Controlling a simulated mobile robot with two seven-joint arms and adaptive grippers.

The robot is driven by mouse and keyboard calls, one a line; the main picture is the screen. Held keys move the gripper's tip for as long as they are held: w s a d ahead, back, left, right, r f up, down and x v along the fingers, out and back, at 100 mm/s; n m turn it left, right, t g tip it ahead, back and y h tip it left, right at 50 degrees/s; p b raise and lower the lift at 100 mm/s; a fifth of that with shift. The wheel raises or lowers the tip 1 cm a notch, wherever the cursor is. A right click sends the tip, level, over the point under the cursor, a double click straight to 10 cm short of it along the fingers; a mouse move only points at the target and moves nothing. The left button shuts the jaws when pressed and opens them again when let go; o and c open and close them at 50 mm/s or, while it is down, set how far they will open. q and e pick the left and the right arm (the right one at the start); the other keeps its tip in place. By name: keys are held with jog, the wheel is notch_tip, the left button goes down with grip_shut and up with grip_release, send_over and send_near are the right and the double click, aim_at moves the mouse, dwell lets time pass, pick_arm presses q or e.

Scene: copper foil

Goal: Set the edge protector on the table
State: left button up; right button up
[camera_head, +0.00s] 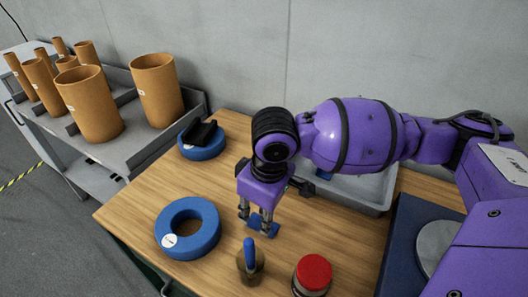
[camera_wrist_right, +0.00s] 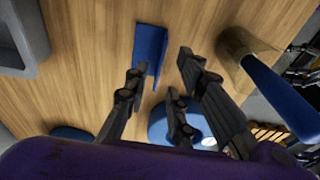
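A small blue angled piece, which looks like the edge protector (camera_head: 265,229), is at the wooden table (camera_head: 150,200), just below my right gripper (camera_head: 255,218). In the right wrist view the edge protector (camera_wrist_right: 150,48) lies beyond the fingertips, nearer the left one. My right gripper (camera_wrist_right: 162,66) points down with its fingers spread apart, and bare wood shows between them. I cannot tell whether a fingertip touches the edge protector. My left gripper is not in view.
A blue-handled tool (camera_head: 249,254) and a red-lidded jar (camera_head: 312,273) stand at the front. A blue ring (camera_head: 205,240) lies left; another blue ring (camera_head: 203,152) bears a black object. A grey tray (camera_head: 375,190) is behind the arm. A cart (camera_head: 140,130) holds several brown tubes.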

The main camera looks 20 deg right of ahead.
notch_tip(320, 180, up, 8)
jog(key=p, duration=0.1)
jog(key=shift+s+d, duration=0.2)
jog(key=shift+s, duration=0.15)
